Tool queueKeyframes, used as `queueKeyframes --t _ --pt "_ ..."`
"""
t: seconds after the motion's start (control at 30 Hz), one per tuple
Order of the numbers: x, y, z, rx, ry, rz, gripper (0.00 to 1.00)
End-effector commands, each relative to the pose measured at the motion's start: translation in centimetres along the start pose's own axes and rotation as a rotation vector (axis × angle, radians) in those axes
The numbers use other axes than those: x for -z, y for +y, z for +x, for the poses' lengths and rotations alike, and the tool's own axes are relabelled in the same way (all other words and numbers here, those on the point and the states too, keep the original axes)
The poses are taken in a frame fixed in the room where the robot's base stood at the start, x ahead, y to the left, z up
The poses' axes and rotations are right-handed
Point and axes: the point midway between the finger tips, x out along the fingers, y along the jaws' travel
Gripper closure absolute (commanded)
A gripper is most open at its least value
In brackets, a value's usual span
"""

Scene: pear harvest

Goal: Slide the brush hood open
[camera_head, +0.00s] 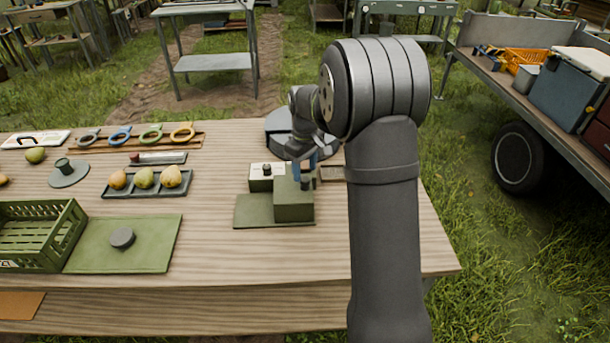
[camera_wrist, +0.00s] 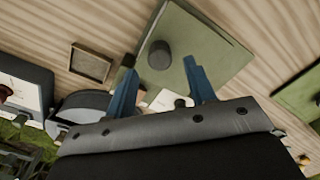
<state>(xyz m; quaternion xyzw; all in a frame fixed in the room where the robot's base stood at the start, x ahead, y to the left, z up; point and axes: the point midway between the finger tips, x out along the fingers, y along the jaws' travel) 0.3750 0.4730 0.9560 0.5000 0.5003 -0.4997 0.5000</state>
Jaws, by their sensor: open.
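The brush hood appears to be the dark green box (camera_head: 293,208) on a flat green base (camera_head: 258,213) near the middle of the table. A short black knob (camera_head: 305,183) stands on its top; the knob also shows in the wrist view (camera_wrist: 160,55). My gripper (camera_head: 301,172) is at the back of the hood, close to the knob. In the wrist view its two blue fingers (camera_wrist: 158,66) are spread apart, with the knob appearing between their tips. I cannot tell whether they touch it. Any brush inside is hidden.
A round grey thing (camera_head: 283,122) and a small brown frame (camera_wrist: 92,66) are near my gripper. A pear tray (camera_head: 147,193) and green crate (camera_head: 71,228) are left.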

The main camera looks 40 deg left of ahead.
Motion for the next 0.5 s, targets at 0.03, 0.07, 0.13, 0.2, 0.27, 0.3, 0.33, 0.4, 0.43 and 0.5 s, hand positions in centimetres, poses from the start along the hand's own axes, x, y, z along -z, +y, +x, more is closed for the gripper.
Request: queueKeyframes --t 0.03,0.07,0.13,0.2,0.27,0.3,0.33,0.4,0.43,0.5 --pt "-0.1 -0.1 0.9 0.002 -0.003 0.0 0.5" --pt "-0.1 0.0 1.3 0.002 -0.002 0.0 0.5" --pt "0.0 0.0 2.1 0.001 -0.002 0.0 0.5" --pt "0.0 0.0 2.6 0.001 -0.001 0.0 0.5" --pt "0.0 0.0 2.9 0.0 0.0 0.0 0.5" --pt "0.0 0.0 3.0 0.0 0.0 0.0 0.5" --pt "0.0 0.0 3.0 0.0 0.0 0.0 0.5" --pt "0.0 0.0 3.1 0.0 0.0 0.0 0.5" --pt "0.0 0.0 3.1 0.0 0.0 0.0 0.5" --pt "0.0 0.0 3.1 0.0 0.0 0.0 0.5"
